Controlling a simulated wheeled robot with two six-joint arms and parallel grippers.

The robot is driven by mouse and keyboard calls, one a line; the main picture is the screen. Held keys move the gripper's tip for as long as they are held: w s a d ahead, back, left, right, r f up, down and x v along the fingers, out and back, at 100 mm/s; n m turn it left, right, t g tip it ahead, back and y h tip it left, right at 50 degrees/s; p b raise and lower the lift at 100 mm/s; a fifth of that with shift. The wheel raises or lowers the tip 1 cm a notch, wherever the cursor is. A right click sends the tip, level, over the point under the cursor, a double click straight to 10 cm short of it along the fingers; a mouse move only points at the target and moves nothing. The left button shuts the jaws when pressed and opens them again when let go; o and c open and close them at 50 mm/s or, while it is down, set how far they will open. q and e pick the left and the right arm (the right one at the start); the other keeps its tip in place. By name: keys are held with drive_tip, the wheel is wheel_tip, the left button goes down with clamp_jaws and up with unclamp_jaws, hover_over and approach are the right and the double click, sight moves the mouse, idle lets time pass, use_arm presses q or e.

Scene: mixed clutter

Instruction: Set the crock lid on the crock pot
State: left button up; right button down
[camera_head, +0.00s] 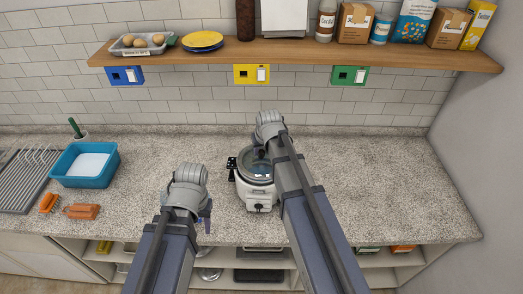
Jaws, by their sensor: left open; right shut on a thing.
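The white crock pot (258,195) stands on the counter, its front dial facing me and a dark handle at its left side. A glassy, grey-rimmed crock lid (256,172) shows over the pot's mouth. My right arm covers the right part of both, and I cannot tell whether the lid rests on the rim or is held just above it. My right gripper (258,153) is at the lid, shut on it, with its fingertips mostly hidden. My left gripper (206,219) is open and empty near the counter's front edge, left of the pot.
A blue basin (73,179), a drying rack (22,190) and orange objects (81,212) are at the left. A loaded wooden shelf (300,55) hangs above the counter. The counter right of the pot (380,190) is clear.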

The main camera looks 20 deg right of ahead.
sight(261, 153)
drive_tip(key=shift+f+b, duration=0.85)
drive_tip(key=shift+f, duration=0.1)
drive_tip(key=shift+c, duration=0.5)
unclamp_jaws()
drive_tip(key=shift+r, duration=0.1)
wheel_tip(261, 153, up, 7)
drive_tip(key=p, duration=0.7)
idle(0.4)
